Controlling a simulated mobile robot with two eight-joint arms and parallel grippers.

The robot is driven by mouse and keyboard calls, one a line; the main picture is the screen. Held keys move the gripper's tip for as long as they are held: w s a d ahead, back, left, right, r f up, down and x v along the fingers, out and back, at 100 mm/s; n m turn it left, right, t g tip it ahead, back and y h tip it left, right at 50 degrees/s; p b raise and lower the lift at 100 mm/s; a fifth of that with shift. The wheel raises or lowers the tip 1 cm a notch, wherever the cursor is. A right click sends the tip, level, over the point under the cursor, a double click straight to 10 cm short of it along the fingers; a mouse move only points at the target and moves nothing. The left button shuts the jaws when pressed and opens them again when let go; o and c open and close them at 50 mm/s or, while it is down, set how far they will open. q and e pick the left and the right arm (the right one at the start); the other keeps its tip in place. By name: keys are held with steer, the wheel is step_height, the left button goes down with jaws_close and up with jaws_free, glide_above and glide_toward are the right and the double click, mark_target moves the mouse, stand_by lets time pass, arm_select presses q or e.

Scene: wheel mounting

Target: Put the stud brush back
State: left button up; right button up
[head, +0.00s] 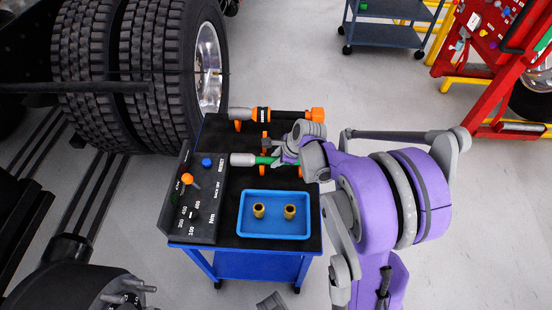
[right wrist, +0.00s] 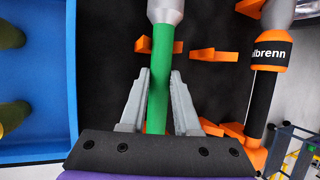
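The stud brush, with a green handle (right wrist: 160,75) and a pale grey cylindrical head (head: 243,160), lies across the black top of the blue cart (head: 230,230). In the right wrist view its handle runs between the two grey fingers of my right gripper (right wrist: 160,85). The fingertips stand close to the handle on both sides; I cannot tell whether they press on it. Orange holder pieces (right wrist: 200,54) show beside and below the handle. In the head view my right gripper (head: 282,156) covers the handle's right end. My left gripper is not in view.
An orange-and-black tool (head: 280,115) lies behind the brush. A blue tray (head: 274,231) with two brass-coloured nuts sits in front. A control panel (head: 192,200) with knobs is at the left. Big tyres (head: 160,60) stand behind left; open floor is at the right.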

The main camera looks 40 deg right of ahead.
steer(key=o, duration=0.4)
steer(key=shift+f, duration=0.2)
steer(key=p+v, duration=0.2)
steer(key=v, duration=0.9)
steer(key=s+a+f+n+h, duration=0.1)
steer(key=s+a+n, duration=0.7)
steer(key=n, duration=0.4)
steer(key=s+a+f+n, duration=0.1)
steer(key=s+a+n, duration=0.5)
steer(key=a+n, duration=0.55)
steer(key=shift+n, duration=0.85)
steer(key=r+p, duration=0.4)
steer(key=r, duration=0.1)
steer(key=w+d+r+p, duration=0.1)
steer(key=r+p, duration=0.1)
steer(key=r, duration=0.1)
steer(key=shift+w+d+r+p, duration=0.1)
steer(key=shift+r+p, duration=0.15)
steer(key=shift+p, duration=0.15)
